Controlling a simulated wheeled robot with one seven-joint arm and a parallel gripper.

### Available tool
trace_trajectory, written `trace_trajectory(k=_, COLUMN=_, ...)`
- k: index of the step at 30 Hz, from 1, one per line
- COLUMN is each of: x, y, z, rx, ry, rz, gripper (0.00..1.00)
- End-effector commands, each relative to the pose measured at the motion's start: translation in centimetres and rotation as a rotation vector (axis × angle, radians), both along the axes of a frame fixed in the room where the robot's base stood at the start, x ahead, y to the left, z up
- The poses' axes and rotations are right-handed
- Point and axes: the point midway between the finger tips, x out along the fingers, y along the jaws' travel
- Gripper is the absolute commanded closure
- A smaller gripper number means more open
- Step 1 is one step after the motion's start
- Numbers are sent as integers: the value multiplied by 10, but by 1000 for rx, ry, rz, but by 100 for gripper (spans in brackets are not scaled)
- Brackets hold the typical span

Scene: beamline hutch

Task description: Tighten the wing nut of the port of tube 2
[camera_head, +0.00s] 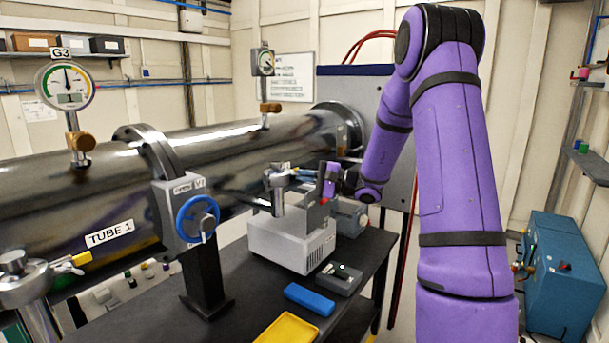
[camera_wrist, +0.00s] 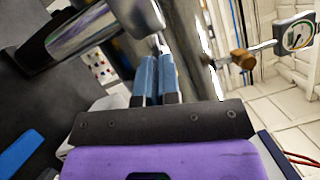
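The port of tube 2 (camera_head: 278,183) is a grey metal stub with a clamp, beside the far part of the large steel tube. In the wrist view the port (camera_wrist: 140,16) is at the top, in front of the fingertips. My gripper (camera_head: 292,172) reaches it from the right; its two blue fingers (camera_wrist: 158,60) are close together with a narrow gap. A small pale metal piece, seemingly the wing nut (camera_wrist: 158,41), shows between the fingertips. The fingers hide most of it, so its turn position cannot be told.
A valve with a blue handwheel (camera_head: 198,218) stands between. A light grey box (camera_head: 291,244), blue tray (camera_head: 309,299) and yellow tray (camera_head: 288,329) are on the dark table below.

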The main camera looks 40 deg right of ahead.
Motion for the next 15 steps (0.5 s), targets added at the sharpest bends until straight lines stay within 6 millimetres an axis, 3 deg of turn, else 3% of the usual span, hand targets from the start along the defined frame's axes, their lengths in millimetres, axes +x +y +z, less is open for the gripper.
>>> trace_trajectory(k=15, x=-1, y=1, z=-6, rx=282, ry=105, rz=-4, gripper=100)
